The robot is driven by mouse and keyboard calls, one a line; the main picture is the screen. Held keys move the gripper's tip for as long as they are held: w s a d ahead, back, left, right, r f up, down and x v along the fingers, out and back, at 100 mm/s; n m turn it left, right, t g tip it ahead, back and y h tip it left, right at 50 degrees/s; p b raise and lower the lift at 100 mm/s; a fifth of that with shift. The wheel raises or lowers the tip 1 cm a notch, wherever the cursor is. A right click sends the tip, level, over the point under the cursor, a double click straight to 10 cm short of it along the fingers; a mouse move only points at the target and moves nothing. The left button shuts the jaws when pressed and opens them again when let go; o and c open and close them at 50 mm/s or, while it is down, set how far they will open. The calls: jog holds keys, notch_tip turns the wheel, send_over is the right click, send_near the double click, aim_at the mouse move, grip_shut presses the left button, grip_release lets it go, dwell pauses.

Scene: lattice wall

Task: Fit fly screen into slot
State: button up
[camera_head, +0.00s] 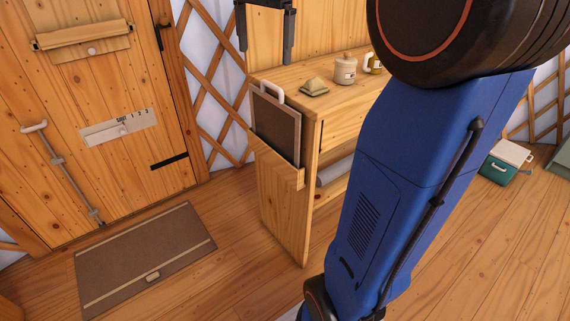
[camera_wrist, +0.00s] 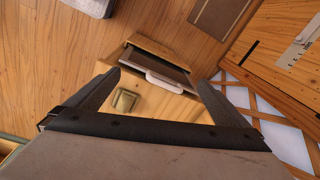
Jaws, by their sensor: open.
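The fly screen (camera_head: 276,127) is a dark panel with a pale frame and a white handle (camera_head: 269,90) on top. It stands upright, slightly tilted, in a wooden holder (camera_head: 283,193) on the end of the cabinet, which hides its lower part. In the wrist view the screen (camera_wrist: 172,66) is seen from above, with its white handle (camera_wrist: 164,82) between my finger tips. My gripper (camera_head: 266,54) is open and empty, above the cabinet end; the two fingers (camera_wrist: 156,80) are apart on either side of the handle, not visibly touching it. I cannot make out a separate empty slot.
On the cabinet top (camera_head: 335,87) are a small olive pyramid-shaped thing (camera_head: 314,87), a lidded jar (camera_head: 345,70) and a mug (camera_head: 374,63). A wooden door (camera_head: 150,75) with a marked plate (camera_head: 118,127) is at left, a mat (camera_head: 145,250) before it. A green box (camera_head: 502,165) is at right.

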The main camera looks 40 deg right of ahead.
jog(key=s+a+f+n+t, duration=0.1)
jog(key=s+a+f+n, duration=0.2)
jog(key=s+f, duration=0.5)
jog(key=s+a+f+n+t, duration=0.1)
jog(key=s+a+f+n, duration=0.3)
jog(key=s+f+n, duration=0.2)
jog(key=s+a+f+n+t, duration=0.1)
jog(key=s+a+f+n, duration=0.2)
jog(key=s+f, duration=0.7)
jog(key=shift+s+a+f+n+t, duration=0.25)
jog(key=shift+f+n+t, duration=0.2)
jog(key=shift+n, duration=0.55)
jog(key=shift+w, duration=0.1)
